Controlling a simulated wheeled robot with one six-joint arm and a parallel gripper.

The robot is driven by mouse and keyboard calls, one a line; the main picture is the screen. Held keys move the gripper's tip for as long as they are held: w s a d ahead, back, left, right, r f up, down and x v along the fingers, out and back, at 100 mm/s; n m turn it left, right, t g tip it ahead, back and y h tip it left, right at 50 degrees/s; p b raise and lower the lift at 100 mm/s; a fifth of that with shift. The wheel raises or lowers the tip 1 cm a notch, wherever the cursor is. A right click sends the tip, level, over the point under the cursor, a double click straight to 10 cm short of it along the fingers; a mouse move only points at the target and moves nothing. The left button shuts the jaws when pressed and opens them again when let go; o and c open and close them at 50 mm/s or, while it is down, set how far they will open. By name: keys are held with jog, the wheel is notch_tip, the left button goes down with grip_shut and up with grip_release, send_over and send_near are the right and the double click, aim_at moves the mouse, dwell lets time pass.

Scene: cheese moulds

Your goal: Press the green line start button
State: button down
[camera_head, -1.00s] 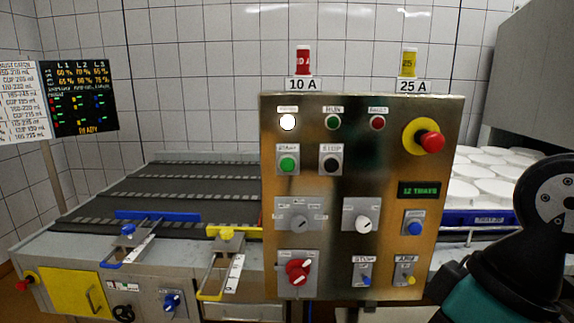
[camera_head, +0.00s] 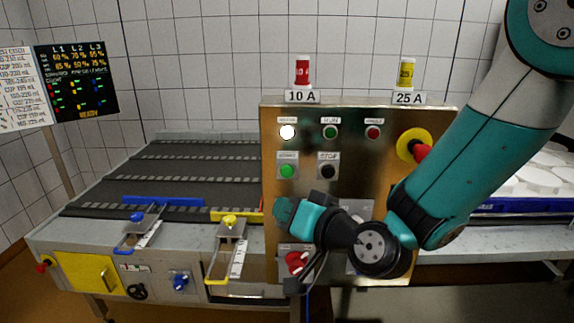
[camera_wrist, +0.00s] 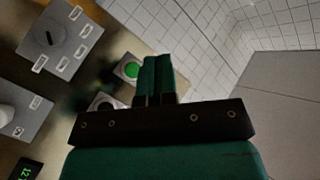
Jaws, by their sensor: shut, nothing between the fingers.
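The green start button (camera_head: 288,171) sits on a square plate on the left of the brass control panel (camera_head: 386,165), below the white lamp. It also shows in the wrist view as a green disc (camera_wrist: 131,70) just left of my fingertips. My gripper (camera_wrist: 159,58) is shut and empty, its two teal fingers side by side. In the head view the end of my arm is in front of the panel, below the green button. The button is uncovered there. I cannot tell the gap between fingertips and panel.
The black stop button (camera_head: 328,172) is right of the green one; in the wrist view my gripper partly hides it. A red emergency knob (camera_head: 421,153) juts out at the upper right. My arm hides several lower switches. A conveyor (camera_head: 180,178) lies to the left.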

aim_at(288, 181)
jog(key=shift+w, duration=0.1)
jog(key=shift+w+d+p, duration=0.2)
jog(key=shift+w+p, duration=0.5)
jog(key=shift+w, duration=3.65)
jog(key=shift+w, duration=0.4)
jog(key=shift+w, duration=0.5)
jog(key=shift+s, duration=0.15)
jog(key=shift+s+b, duration=0.55)
jog(key=shift+s, duration=0.25)
jog(key=shift+s, duration=0.1)
